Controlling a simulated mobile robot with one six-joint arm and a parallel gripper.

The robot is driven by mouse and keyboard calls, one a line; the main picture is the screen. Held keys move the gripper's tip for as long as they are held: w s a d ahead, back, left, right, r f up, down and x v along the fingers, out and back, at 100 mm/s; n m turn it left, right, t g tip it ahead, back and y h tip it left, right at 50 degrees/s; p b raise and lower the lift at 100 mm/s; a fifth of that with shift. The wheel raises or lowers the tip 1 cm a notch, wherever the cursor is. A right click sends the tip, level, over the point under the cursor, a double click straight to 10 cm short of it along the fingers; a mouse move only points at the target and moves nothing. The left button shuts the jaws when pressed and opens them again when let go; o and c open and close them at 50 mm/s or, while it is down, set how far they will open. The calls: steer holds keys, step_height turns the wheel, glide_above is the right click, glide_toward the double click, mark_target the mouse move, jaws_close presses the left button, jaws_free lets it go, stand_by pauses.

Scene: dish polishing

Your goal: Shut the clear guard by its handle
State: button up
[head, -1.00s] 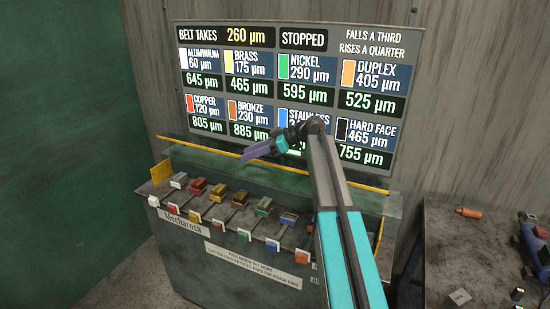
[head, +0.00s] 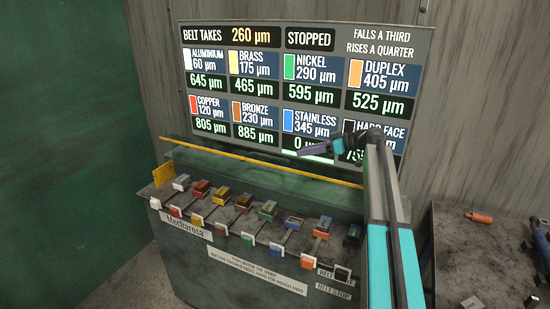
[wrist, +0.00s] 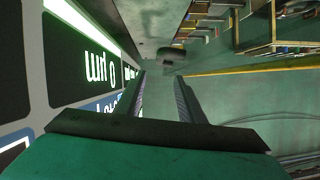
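The clear guard (head: 262,178) is a greenish see-through panel standing raised behind the rows of small blocks. A long yellow bar (head: 258,161) runs along its top edge; I cannot tell a separate handle in the head view. The yellow bar also shows at the right in the wrist view (wrist: 255,68). My gripper (head: 306,153) is in front of the lower part of the display board, just above the bar's right part, fingers pointing left. In the wrist view its two fingers (wrist: 160,78) are apart with nothing between them. A dark rounded thing (wrist: 171,57) lies beyond the fingertips, unclear.
The display board (head: 310,38) reads STOPPED and stands close behind my gripper. Several coloured blocks (head: 222,194) sit in rows on the machine's sloping front. A dark table (head: 455,260) at right carries an orange cylinder (head: 480,217) and a blue tool (head: 541,240).

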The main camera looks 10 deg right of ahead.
mark_target(263, 171)
steer(key=p+x, duration=0.5)
steer(key=x, duration=0.7)
steer(key=shift+p+x, duration=0.35)
steer(key=shift+x, duration=0.5)
jaws_close()
